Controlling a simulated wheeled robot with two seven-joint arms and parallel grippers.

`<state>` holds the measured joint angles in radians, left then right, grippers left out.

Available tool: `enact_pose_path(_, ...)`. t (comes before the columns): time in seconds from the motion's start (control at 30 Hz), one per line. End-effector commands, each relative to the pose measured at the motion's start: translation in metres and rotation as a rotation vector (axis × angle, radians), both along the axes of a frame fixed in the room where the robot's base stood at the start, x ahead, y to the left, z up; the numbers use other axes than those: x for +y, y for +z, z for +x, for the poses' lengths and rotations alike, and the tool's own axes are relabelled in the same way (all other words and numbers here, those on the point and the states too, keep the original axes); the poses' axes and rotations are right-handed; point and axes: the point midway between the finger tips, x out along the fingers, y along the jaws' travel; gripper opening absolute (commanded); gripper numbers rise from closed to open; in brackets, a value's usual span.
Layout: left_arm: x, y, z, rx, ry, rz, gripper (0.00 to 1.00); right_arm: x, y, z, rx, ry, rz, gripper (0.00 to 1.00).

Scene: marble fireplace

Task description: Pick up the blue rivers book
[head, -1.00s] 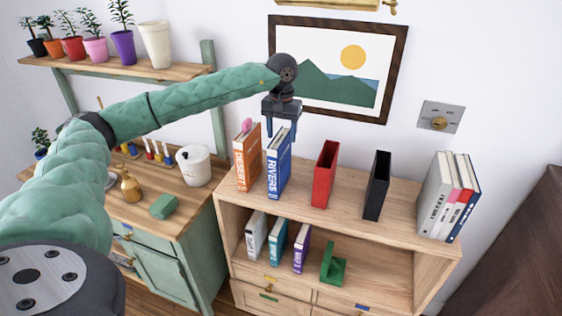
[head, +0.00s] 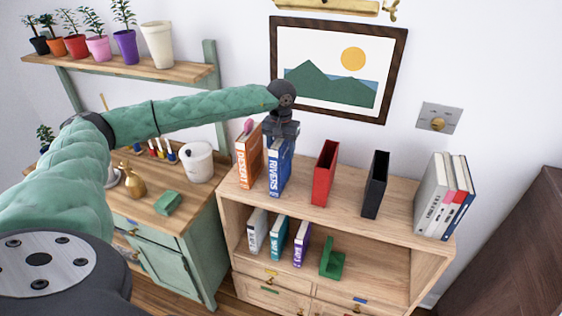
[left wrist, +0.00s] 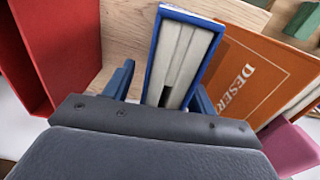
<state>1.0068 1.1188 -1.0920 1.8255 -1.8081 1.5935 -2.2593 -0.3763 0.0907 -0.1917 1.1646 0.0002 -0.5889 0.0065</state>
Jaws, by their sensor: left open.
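The blue rivers book (head: 277,176) stands upright on the top of the wooden bookcase, spine facing out. My left gripper (head: 280,142) points down at its upper part. In the left wrist view the top edge of the book (left wrist: 182,55) lies between the two open blue fingers of my left gripper (left wrist: 162,90). One finger is on each side of it, and the gripper's dark body hides the book's near end. I cannot tell whether either finger touches a cover. My right gripper is not in view.
The orange desert book (head: 246,165) stands close beside the rivers book, with a pink thing (head: 248,126) at its top. A red holder (head: 325,172) and a black holder (head: 375,184) stand to the right, with bare shelf between. Several books (head: 445,195) stand at the right end.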

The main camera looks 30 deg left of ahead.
Motion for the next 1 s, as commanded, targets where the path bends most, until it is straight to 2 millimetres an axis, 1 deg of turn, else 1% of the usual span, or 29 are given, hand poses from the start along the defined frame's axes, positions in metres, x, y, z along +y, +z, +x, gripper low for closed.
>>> enact_pose_path(0.17, -0.0001, -0.0004, 0.0000, 0.000, 0.000, 0.000, 0.56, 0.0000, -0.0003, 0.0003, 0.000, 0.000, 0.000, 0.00)
enact_pose_path(0.27, -0.0001, -0.0003, 0.0000, 0.000, 0.000, 0.000, 0.39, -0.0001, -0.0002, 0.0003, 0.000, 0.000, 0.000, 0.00)
enact_pose_path(0.4, -0.0001, -0.0001, 0.0000, 0.000, 0.000, 0.000, 0.11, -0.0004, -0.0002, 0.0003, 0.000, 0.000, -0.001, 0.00)
enact_pose_path(0.47, -0.0001, -0.0001, 0.0000, 0.000, 0.000, 0.000, 0.00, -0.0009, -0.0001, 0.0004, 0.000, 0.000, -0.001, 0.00)
enact_pose_path(1.0, 0.0001, 0.0003, 0.0001, 0.000, 0.000, 0.000, 0.00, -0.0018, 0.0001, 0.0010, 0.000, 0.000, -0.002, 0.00)
